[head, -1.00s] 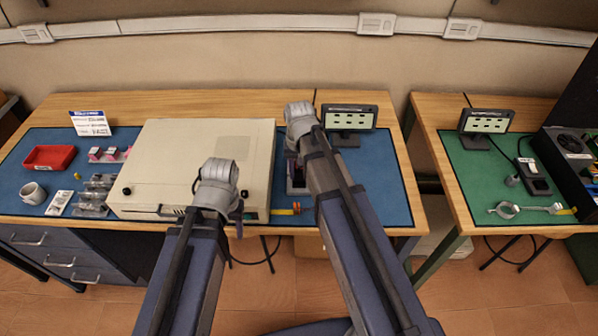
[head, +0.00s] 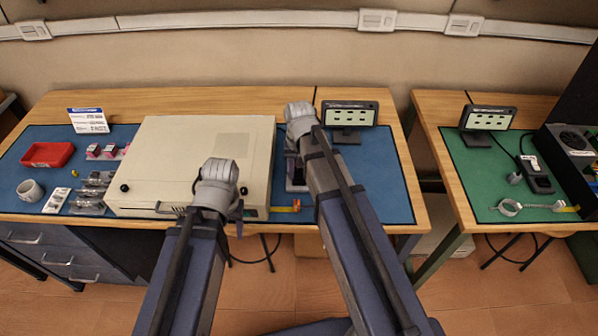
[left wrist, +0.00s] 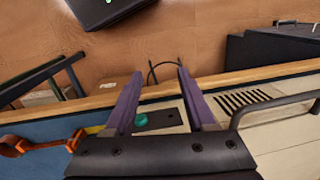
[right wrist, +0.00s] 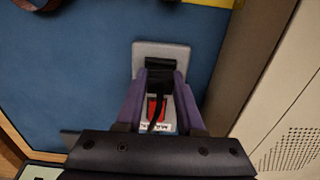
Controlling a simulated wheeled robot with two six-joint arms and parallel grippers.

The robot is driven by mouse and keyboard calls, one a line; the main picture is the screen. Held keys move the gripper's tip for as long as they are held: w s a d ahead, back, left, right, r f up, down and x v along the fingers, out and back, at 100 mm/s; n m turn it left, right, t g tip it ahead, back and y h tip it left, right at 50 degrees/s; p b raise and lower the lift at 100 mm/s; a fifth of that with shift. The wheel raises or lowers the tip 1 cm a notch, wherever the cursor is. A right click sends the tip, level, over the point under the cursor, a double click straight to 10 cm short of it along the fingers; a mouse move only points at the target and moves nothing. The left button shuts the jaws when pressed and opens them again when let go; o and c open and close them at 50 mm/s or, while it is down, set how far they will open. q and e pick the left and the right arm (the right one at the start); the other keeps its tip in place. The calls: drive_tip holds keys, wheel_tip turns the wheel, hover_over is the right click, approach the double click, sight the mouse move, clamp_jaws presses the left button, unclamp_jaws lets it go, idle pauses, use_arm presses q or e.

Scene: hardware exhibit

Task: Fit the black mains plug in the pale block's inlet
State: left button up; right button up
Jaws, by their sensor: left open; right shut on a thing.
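The pale block (right wrist: 178,52) lies on the blue mat in the right wrist view. The black plug (right wrist: 160,72) is between the fingers of my right gripper (right wrist: 159,82), which is shut on it. The plug's front end lies over the block, and I cannot tell how far it is in the inlet, which is hidden. A red part (right wrist: 152,108) and a white label show between the fingers, with a dark cord across them. In the head view the block is mostly hidden behind my right arm. My left gripper (left wrist: 156,98) is open and empty by the beige case's front edge.
The large beige case (head: 190,150) stands left of my right gripper. A small display (head: 349,116) stands behind. The blue mat (head: 380,180) is clear on the right.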

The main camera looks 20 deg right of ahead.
idle(0.6)
drive_tip(key=o, duration=1)
drive_tip(key=shift+c, duration=1.3)
drive_tip(key=o, duration=0.3)
drive_tip(key=shift+a, duration=0.15)
drive_tip(key=shift+r+p, duration=0.45)
drive_tip(key=shift+r, duration=0.25)
drive_tip(key=shift+r+p, duration=2.95)
drive_tip(key=shift+p, duration=0.25)
